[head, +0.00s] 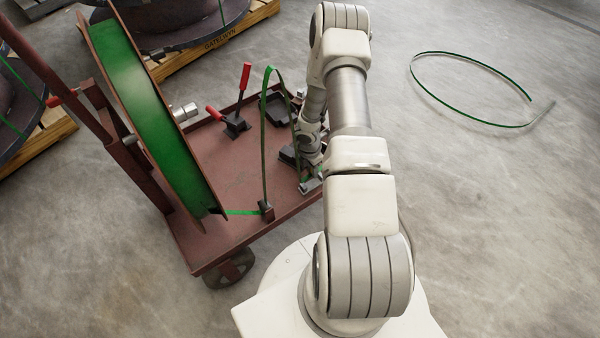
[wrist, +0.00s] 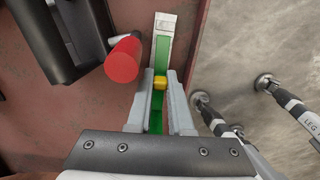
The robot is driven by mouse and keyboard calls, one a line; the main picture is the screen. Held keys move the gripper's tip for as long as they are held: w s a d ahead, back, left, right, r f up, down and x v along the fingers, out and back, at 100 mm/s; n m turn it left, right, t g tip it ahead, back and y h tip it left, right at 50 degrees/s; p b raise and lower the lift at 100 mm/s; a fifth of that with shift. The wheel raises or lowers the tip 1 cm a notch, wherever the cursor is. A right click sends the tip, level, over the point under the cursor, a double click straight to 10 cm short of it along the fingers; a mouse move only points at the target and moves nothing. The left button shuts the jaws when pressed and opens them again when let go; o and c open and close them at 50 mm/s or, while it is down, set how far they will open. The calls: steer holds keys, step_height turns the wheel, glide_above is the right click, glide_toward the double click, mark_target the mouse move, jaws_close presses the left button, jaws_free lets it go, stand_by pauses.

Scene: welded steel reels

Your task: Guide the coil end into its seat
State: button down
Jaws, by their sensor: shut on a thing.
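The green strip runs off the green reel (head: 145,105) low across the cart, through a small dark block (head: 266,210), then up in a tall narrow loop (head: 265,120) and down to my gripper. Ahead of the fingertips the strip meets a pale metal piece (wrist: 166,22). I cannot tell whether this is the strip's end or the seat. My arm hides part of this area in the head view.
A red-handled lever (wrist: 123,60) stands close left of my fingers; other red handles (head: 245,76) rise from the cart deck (head: 235,165). Striped legs (wrist: 265,82) stand at right in the wrist view. A loose strip hoop (head: 470,118) lies on open floor.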

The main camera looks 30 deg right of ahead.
steer(key=shift+d+f+b, duration=0.15)
steer(key=shift+f+b, duration=0.65)
steer(key=shift+f, duration=1.1)
steer(key=shift+f, duration=0.2)
steer(key=c, duration=0.8)
jaws_free()
